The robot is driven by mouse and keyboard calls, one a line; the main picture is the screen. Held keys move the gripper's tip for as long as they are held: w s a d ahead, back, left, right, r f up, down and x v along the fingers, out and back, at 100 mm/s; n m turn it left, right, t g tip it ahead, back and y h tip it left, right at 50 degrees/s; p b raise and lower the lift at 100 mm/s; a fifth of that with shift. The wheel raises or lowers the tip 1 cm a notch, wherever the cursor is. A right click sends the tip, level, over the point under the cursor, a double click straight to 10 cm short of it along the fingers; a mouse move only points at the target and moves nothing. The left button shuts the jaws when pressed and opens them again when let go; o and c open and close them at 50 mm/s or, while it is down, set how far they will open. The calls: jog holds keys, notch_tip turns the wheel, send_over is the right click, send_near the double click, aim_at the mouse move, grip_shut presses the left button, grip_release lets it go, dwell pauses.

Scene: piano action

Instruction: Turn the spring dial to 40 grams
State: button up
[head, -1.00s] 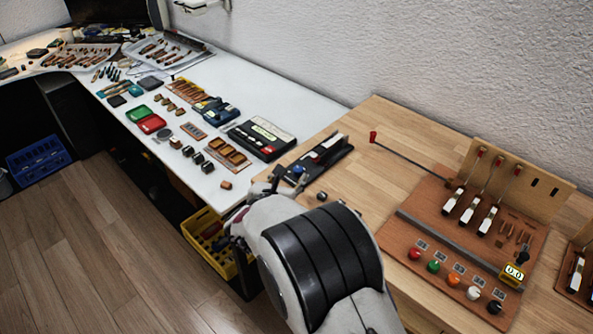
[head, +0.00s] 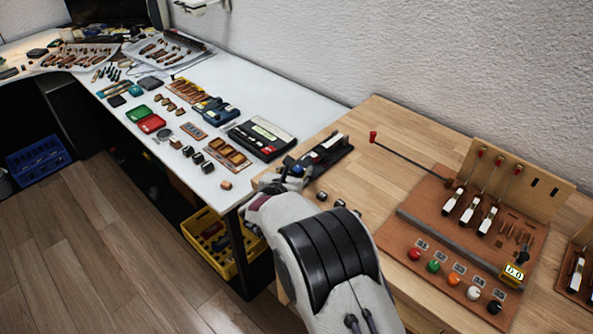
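The task's spring dial cannot be picked out for certain. A brown board (head: 392,243) on the wooden bench carries a row of round knobs: red (head: 414,254), green (head: 433,266), orange (head: 453,279), white (head: 473,293) and black (head: 494,307). A small yellow readout (head: 514,273) at its right appears to show 0.0. A dark fixture with a white key (head: 328,149) sits near the bench's left edge. My gripper (head: 288,174) is beside this fixture's near end, mostly hidden by my arm. Its fingers are not clear, and contact cannot be told.
Several small dark pieces (head: 340,203) lie on the bench just beyond my arm. The white table (head: 300,97) at left holds many small parts. The bench middle is mostly clear.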

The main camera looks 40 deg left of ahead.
grip_shut()
jog(key=shift+w+d+r+n+g+y, duration=0.15)
jog(key=shift+n+g+y, duration=0.2)
jog(key=shift+n+y, duration=0.25)
jog(key=shift+w+a+r+n+g+y, duration=0.15)
jog(key=shift+n+g+y, duration=0.2)
jog(key=shift+n+y, duration=0.25)
jog(key=shift+d+r+n+g+y, duration=0.1)
jog(key=shift+d+n+g+y, duration=0.05)
jog(key=shift+n+g+y, duration=0.65)
jog(key=shift+n, duration=0.3)
grip_release()
jog(key=shift+s+d+f, duration=0.1)
jog(key=shift+f, duration=0.15)
